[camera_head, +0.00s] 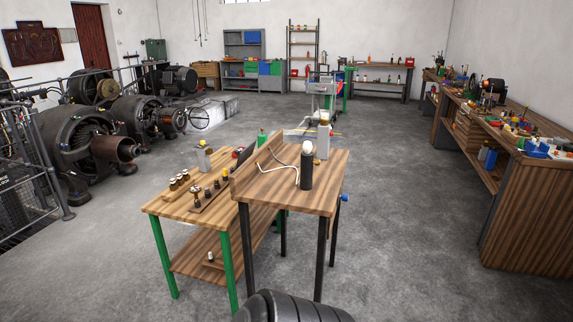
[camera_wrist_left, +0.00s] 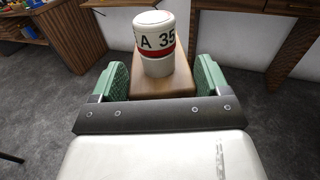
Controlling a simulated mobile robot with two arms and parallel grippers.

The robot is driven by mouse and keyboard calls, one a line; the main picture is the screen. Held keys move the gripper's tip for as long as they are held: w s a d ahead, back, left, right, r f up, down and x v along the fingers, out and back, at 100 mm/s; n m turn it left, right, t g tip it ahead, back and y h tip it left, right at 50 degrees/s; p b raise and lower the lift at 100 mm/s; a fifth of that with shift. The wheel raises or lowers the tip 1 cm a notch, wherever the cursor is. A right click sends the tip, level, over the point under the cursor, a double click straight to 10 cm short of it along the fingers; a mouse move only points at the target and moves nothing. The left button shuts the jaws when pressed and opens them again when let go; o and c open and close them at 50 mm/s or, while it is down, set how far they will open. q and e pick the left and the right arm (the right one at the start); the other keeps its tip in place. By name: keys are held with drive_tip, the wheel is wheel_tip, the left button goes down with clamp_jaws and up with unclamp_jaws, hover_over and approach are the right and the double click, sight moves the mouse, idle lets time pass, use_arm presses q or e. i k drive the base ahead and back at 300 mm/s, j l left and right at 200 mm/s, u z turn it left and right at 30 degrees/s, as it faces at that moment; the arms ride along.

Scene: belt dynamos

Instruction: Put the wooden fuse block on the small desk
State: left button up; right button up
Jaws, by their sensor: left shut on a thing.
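In the left wrist view my left gripper (camera_wrist_left: 153,82) has its two green-padded fingers shut on the wooden fuse block (camera_wrist_left: 170,84). The block is a brown wooden base bearing a white cylinder with a red band and the marking "A 35". It is held above the grey floor. In the head view a small wooden desk (camera_head: 318,195) with black legs and a raised back edge stands in the middle. Neither gripper nor the held block shows in the head view.
On the desk stand a black cylinder (camera_head: 306,168) with a white ball top and a pale cord (camera_head: 283,167). A green-legged bench (camera_head: 168,208) with fuses adjoins it on the left. A long cluttered workbench (camera_head: 520,175) is at right. Floor between is clear.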

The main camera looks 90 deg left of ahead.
sight(292, 177)
drive_tip(key=j+u, duration=0.4)
drive_tip(key=j, duration=0.35)
drive_tip(key=j+u, duration=0.35)
drive_tip(key=j, duration=0.45)
drive_tip(key=i+j+u, duration=0.15)
drive_tip(key=j+u, duration=0.25)
drive_tip(key=j, duration=0.35)
